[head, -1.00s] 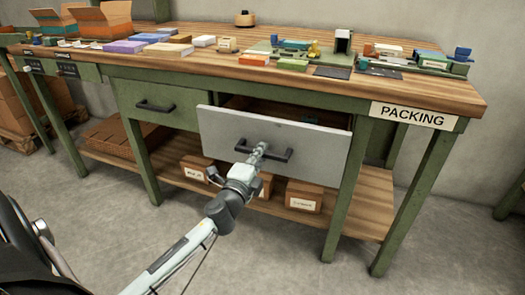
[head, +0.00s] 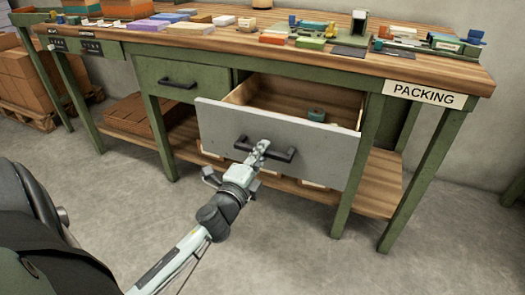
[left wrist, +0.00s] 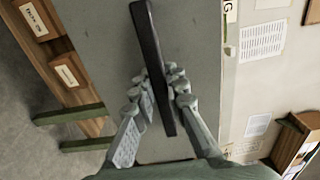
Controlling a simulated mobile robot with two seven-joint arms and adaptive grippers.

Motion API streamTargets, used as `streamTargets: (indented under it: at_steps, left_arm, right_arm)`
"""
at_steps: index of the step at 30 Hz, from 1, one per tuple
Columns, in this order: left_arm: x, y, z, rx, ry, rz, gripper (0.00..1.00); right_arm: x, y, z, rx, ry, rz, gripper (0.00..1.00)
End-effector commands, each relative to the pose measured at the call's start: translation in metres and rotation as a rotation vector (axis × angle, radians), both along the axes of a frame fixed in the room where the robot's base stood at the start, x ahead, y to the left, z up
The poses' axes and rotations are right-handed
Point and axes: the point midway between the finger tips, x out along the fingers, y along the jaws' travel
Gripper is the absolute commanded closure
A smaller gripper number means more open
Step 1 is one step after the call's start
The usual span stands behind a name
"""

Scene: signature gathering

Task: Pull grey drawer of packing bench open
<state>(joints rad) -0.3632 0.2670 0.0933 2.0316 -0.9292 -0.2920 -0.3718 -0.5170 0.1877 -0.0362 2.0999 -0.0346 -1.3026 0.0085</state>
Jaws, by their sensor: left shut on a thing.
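The grey drawer (head: 210,124) of the packing bench (head: 345,66) is pulled well out. Its wooden inside (head: 270,97) shows, with a small teal object (head: 316,115) in it. My left gripper (head: 260,150) is shut on the drawer's dark bar handle (head: 282,155). In the left wrist view the fingers (left wrist: 160,100) lie on both sides of the handle (left wrist: 153,50), in front of the grey drawer face (left wrist: 100,45). My right gripper is not in view.
A green drawer (head: 160,95) to the left is shut. Boxes and small parts lie on the bench top. The lower shelf (head: 372,198) holds cartons, partly hidden by the drawer. The concrete floor (head: 300,240) in front is clear.

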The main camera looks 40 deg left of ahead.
Motion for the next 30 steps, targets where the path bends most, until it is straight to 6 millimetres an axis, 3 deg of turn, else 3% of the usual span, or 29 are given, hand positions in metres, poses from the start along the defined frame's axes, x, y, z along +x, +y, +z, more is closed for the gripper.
streamTargets:
  at_steps: [5, 6, 11, 22, 30]
  left_arm:
    - [0.000, 0.000, 0.000, 0.000, 0.000, 0.001, 1.00]
    - [0.000, 0.000, 0.000, 0.000, 0.000, 0.001, 0.84]
    - [0.000, 0.000, 0.000, 0.000, 0.000, 0.000, 0.66]
    - [-0.006, -0.001, -0.001, -0.001, 0.001, 0.000, 0.66]
    - [-0.056, -0.013, -0.002, -0.005, 0.004, 0.003, 0.66]
  right_arm:
    - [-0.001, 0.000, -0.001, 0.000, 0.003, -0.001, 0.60]
    - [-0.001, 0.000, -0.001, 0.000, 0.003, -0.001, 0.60]
    - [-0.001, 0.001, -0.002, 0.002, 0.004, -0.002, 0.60]
    - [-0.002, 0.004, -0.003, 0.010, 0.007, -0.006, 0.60]
    - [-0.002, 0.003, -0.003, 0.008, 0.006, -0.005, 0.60]
